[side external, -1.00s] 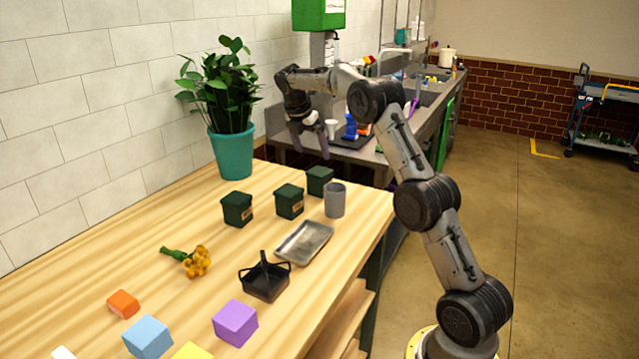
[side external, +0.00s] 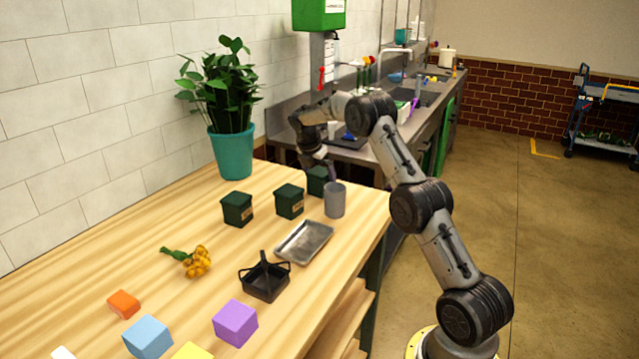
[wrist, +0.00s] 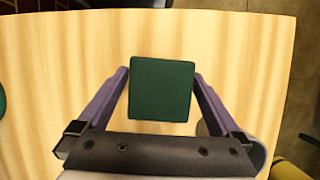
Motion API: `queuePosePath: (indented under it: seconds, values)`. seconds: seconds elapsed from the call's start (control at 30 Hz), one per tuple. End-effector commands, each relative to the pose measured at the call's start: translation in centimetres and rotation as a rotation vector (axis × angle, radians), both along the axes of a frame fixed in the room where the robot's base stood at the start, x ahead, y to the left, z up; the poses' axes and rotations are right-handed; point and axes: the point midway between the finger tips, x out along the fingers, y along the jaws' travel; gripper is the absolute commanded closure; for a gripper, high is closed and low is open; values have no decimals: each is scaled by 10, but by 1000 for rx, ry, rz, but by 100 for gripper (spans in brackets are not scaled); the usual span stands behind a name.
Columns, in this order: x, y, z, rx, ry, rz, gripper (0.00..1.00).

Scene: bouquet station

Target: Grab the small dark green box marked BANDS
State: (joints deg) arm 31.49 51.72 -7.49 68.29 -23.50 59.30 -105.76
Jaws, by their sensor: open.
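Three small dark green boxes stand on the wooden table: a left one (side external: 237,209), a middle one (side external: 289,201) and a far right one (side external: 317,187). Small labels show on the left and middle boxes, but I cannot read them. My gripper (side external: 320,171) is low at the far right box and partly hides it, its label included. In the wrist view, my open gripper (wrist: 160,75) has one finger on each side of a plain dark green box top (wrist: 161,90), with gaps on both sides.
A grey cup (side external: 335,200) stands close beside the far right box. A metal tray (side external: 304,242), a black basket (side external: 264,280), yellow flowers (side external: 196,262) and several coloured blocks are nearer the front. A potted plant (side external: 234,153) stands behind, by the wall.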

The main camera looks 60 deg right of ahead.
Motion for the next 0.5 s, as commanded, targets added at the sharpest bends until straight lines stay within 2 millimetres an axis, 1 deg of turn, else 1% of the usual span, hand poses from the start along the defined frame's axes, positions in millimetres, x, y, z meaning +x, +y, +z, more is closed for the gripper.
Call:
queuePosePath:
  seconds: [0.03, 0.13, 0.37, 0.5]
  values:
    - [-1, -3, -8, 1, 2, -1, 0]
    - [-1, -7, -16, 0, 0, -1, 0]
    - [-1, -8, -18, 0, -1, -1, 0]
    - [-1, -8, -18, 0, -1, -1, 25]
